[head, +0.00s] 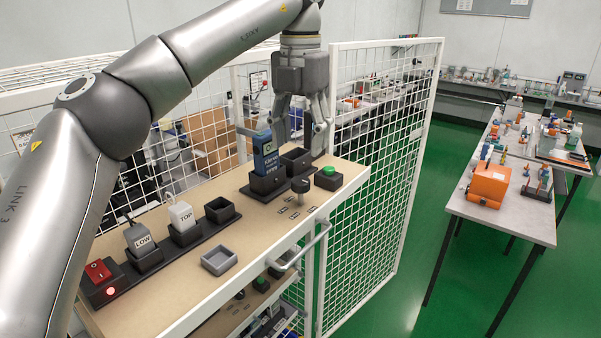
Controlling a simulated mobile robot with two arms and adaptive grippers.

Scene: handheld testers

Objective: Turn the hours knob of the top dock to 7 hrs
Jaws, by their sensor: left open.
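The hours knob (300,187) is a small dark knob on the front of the top dock, on the tan shelf. Small dark printed labels lie on the shelf around it, too small to read, and I cannot tell where the knob points. A blue handheld tester (265,157) stands upright in a black cradle behind and left of the knob. My left gripper (301,140) is open, fingers pointing down, above and behind the knob near the second black cradle (295,161). It appears apart from the knob. My right gripper is not in view.
A green button (328,171) on a black box is right of the knob. Plugs marked TOP (181,214) and LOW (140,238), an empty socket (222,209), a red switch (98,271) and a grey tray (219,260) are left. A white mesh panel (385,170) stands close right.

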